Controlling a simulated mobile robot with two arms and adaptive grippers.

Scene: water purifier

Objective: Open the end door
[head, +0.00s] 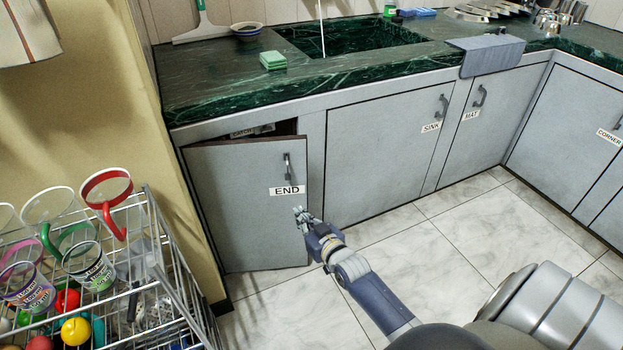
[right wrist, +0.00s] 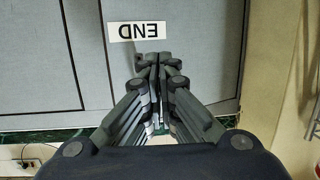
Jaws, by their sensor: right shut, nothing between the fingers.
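The end door (head: 235,205) is a grey cabinet door at the left end of the counter, with an "END" label (head: 287,190) and a dark handle (head: 288,170). It stands ajar: its top and right edge sit out from the frame, and a dark gap shows above it. My right gripper (head: 299,212) is shut and empty, just below the label near the door's right edge. I cannot tell whether it touches the door. In the right wrist view the shut fingers (right wrist: 158,60) point towards the upside-down label (right wrist: 139,31). My left gripper is out of view.
A wire rack (head: 160,275) with mugs and coloured balls stands left, close to the door. A label reading "CATCH" (head: 243,132) shows in the gap. The sink door (head: 375,150) is closed. The tiled floor (head: 440,250) right of my arm is clear.

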